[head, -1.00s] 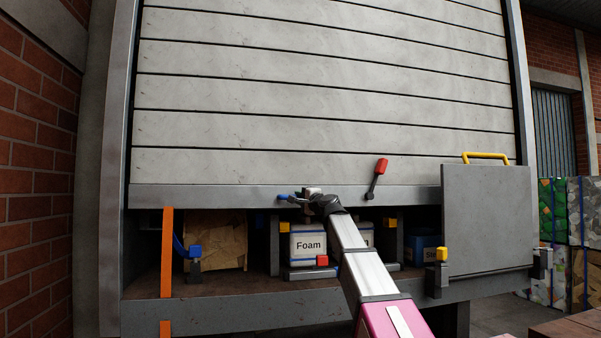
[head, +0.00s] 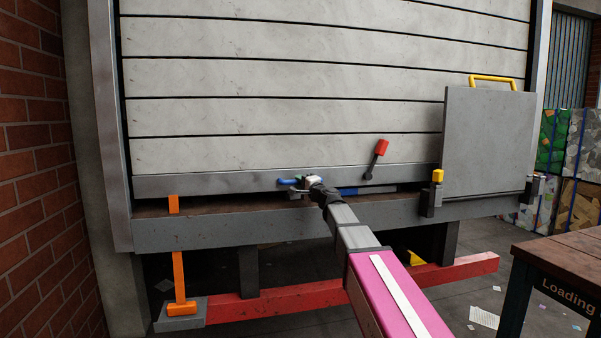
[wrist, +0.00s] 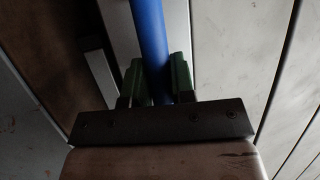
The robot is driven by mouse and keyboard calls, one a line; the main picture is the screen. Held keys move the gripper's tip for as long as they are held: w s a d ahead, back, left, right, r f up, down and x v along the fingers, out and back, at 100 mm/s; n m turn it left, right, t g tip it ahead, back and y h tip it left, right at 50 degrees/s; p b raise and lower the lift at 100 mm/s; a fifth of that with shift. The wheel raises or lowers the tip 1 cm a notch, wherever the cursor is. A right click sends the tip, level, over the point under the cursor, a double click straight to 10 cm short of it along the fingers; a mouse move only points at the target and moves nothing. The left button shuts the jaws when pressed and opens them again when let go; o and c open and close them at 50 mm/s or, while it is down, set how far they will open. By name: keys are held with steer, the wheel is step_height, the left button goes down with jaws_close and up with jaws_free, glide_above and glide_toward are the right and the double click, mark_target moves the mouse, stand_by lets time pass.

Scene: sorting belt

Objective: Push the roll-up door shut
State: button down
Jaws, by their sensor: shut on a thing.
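The grey slatted roll-up door (head: 300,110) is nearly all the way down in the head view. A narrow dark gap shows between its bottom rail (head: 225,184) and the bed sill (head: 250,208). A blue handle (head: 287,181) sits at the bottom rail, and it fills the middle of the wrist view as a blue bar (wrist: 151,40). My gripper (head: 308,184) is shut on this handle, its green fingers (wrist: 154,82) on either side of the bar. A red-gripped lever (head: 378,155) stands tilted on the rail to the right. The inside behind the door is mostly hidden.
A grey panel (head: 488,145) with a yellow handle stands at the right of the opening. An orange post (head: 178,255) and a red bar (head: 275,303) are below the sill. A table (head: 570,250) stands at the right, with stacked bales behind.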

steer(key=shift+f, duration=0.45)
steer(key=c, duration=1)
jaws_free()
steer(key=v, duration=1)
steer(key=shift+s+d, duration=0.2)
steer(key=shift+s, duration=0.05)
steer(key=shift+o, duration=0.2)
